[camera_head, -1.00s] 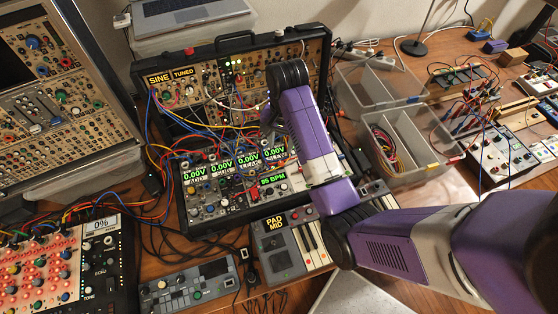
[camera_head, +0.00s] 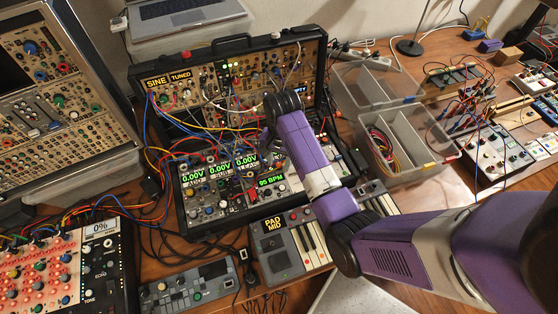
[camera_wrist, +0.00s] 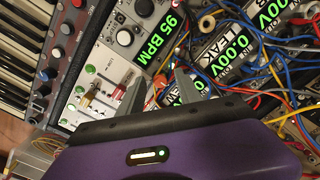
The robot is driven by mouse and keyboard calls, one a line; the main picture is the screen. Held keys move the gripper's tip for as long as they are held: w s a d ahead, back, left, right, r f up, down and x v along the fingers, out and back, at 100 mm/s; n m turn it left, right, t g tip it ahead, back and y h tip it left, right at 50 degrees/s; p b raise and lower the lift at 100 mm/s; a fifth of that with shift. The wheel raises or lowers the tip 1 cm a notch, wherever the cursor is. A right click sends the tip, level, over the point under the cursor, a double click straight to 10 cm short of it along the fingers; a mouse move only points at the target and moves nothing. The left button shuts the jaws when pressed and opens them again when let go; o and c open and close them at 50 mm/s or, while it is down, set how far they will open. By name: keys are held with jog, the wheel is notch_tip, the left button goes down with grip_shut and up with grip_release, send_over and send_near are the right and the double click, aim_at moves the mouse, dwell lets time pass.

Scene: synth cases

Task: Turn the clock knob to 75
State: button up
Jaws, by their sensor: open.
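The clock module's green display (camera_head: 270,180) reads 95 BPM in the head view. The display (camera_wrist: 171,34) also shows in the wrist view, rotated. The knobs are beyond the left finger, outside the gap.
Patch cables (camera_wrist: 262,62) crowd the panel right of my fingers in the wrist view. Voltage displays (camera_wrist: 238,48) sit among them. A small keyboard (camera_head: 292,242) stands in front of the case. A clear divided bin (camera_head: 408,140) stands to the right.

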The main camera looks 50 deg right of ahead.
grip_shut()
jog(key=n, duration=0.5)
jog(key=shift+n, duration=0.3)
jog(key=n, duration=0.6)
dwell(0.6)
grip_release()
